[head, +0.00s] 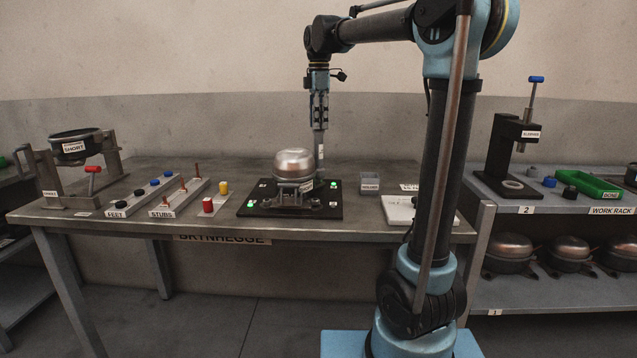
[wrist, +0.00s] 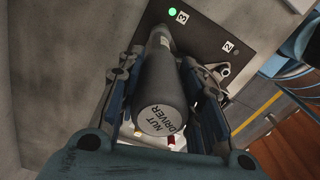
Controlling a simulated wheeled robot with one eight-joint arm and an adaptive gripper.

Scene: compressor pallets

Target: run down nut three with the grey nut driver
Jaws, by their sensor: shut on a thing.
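My gripper (head: 319,122) is shut on the grey nut driver (head: 319,150), which points down at the back right of the black pallet plate (head: 330,208). In the wrist view the nut driver (wrist: 160,108) shows its labelled end between both fingers. Its far end is by the "3" label (wrist: 182,16) and a lit green lamp (wrist: 172,11). Nut three is hidden, so I cannot tell whether the driver touches it. The silver compressor (head: 294,165) sits upright on the plate. A "2" label (wrist: 228,47) shows on the plate.
Left of the pallet on the bench (head: 140,232) are red and yellow cups (head: 208,205), the stubs rack (head: 180,197) and the feet rack (head: 140,197). A small grey bin (head: 370,182) stands right of the pallet. A work rack (head: 570,205) is at the right.

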